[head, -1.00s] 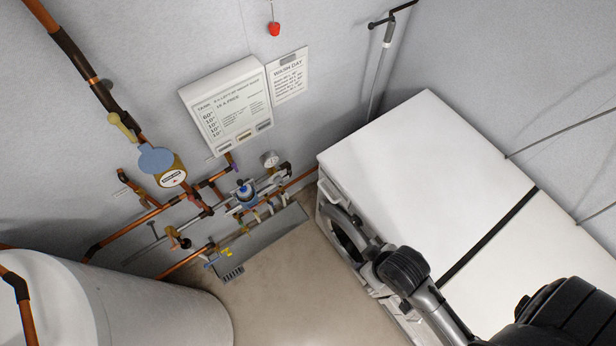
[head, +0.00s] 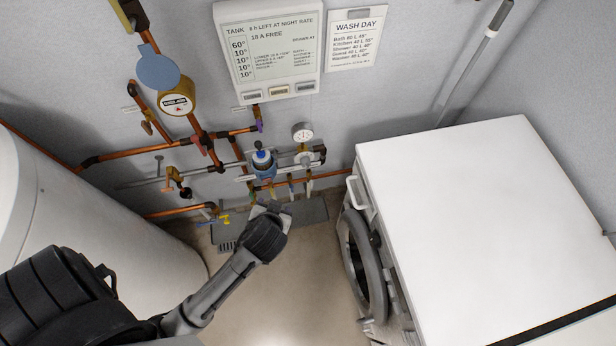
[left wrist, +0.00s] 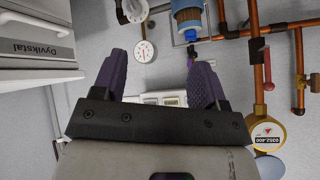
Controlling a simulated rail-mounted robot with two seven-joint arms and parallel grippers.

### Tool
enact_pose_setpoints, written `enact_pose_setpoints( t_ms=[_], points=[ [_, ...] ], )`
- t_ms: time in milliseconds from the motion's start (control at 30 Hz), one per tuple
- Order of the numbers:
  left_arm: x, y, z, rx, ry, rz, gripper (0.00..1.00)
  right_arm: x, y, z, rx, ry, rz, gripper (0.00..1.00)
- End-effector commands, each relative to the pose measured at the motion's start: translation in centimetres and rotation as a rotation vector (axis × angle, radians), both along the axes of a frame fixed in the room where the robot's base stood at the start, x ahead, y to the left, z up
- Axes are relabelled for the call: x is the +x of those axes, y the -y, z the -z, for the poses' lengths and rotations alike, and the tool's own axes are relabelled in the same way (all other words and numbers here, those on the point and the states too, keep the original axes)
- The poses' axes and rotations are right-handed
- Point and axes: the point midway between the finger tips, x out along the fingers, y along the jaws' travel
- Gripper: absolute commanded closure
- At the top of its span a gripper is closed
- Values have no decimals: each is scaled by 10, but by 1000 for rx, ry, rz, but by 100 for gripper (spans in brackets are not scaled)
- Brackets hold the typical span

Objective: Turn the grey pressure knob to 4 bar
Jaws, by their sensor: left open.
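A grey knob (head: 304,158) sits on the pipework just below a round white pressure gauge (head: 302,131); its setting is too small to read. In the left wrist view, where the wall appears upside down, the gauge (left wrist: 144,51) is beyond the left finger, and the grey knob (left wrist: 134,9) is at the top edge, partly cut off. My left gripper (left wrist: 158,78) is open, with two purple-padded fingers and nothing between them. In the head view the left gripper (head: 272,208) is in front of and below the knob, apart from it, its fingers hard to make out. My right gripper is out of view.
A blue-topped filter (head: 263,162) stands left of the knob among copper pipes. A brass water meter (head: 177,100) with an open blue lid is further left.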

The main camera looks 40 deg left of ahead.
Motion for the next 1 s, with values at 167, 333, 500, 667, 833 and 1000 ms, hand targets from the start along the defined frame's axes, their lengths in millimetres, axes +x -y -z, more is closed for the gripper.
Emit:
enact_pose_setpoints(
  t_ms=[167,333,500,667,833,1000],
  points=[
    [36,-9,72,73,138,-118,34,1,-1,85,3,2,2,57],
    [67,-14,116,141,275,-208,34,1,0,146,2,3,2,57],
    [97,-15,155,206,419,-276,34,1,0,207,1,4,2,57],
    [124,-11,186,261,552,-316,34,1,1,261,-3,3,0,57],
    [146,-5,209,307,674,-337,34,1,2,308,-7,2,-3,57],
    [162,2,222,339,760,-340,34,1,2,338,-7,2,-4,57]
  ],
)
